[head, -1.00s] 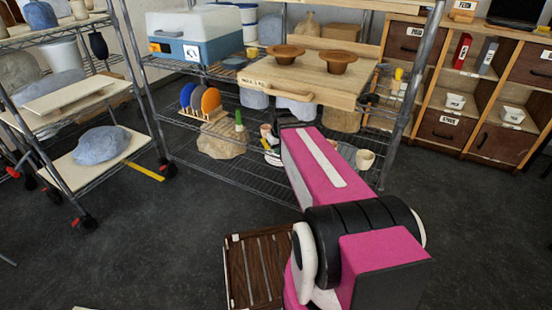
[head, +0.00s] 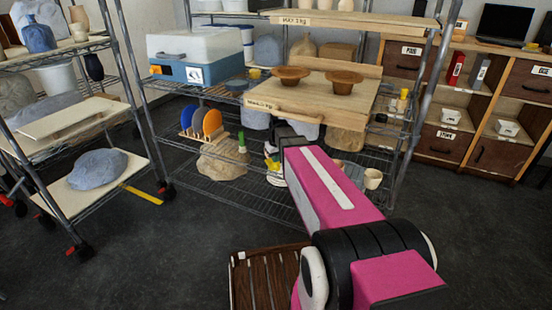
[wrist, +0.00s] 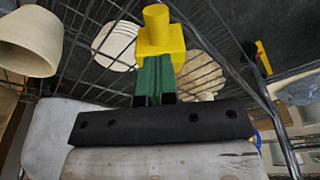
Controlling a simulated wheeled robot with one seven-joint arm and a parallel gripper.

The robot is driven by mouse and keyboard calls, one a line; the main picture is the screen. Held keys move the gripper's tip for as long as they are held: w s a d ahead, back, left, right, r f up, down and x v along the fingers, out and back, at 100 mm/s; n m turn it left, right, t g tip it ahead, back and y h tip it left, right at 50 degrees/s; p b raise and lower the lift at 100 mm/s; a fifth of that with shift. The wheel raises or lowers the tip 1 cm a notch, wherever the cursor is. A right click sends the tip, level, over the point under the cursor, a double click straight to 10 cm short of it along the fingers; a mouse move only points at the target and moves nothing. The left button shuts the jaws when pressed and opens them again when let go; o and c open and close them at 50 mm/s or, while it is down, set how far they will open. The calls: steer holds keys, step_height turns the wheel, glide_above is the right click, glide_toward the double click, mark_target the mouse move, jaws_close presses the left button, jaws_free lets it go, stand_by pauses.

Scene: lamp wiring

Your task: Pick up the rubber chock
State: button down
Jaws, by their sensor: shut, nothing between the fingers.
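My gripper (wrist: 153,68) shows in the wrist view as a black bar with green fingers, shut together and empty. A yellow block with a round peg (wrist: 157,32) shows at or just past the fingertips; I cannot tell whether it touches them. In the head view my arm reaches toward the middle rack and largely hides the gripper; a small yellow patch (head: 272,164) shows beside the arm's far end. I cannot pick out the rubber chock with certainty in either view.
A wire rack holds a wooden board (head: 312,98) with two brown bowls above a lower wire shelf (head: 215,196). That shelf carries a stone (head: 222,168), a plate rack with discs (head: 205,125) and a cream cup (head: 373,178). A dark slatted wooden piece (head: 262,280) is in front.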

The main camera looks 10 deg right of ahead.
steer(key=shift+a+f, duration=0.1)
steer(key=shift+f, duration=0.15)
steer(key=shift+s+d+f, duration=0.1)
steer(key=shift+s+d, duration=0.1)
steer(key=shift+s, duration=0.45)
steer(key=shift+s+d, duration=0.15)
steer(key=shift+s, duration=0.45)
steer(key=shift+w, duration=0.1)
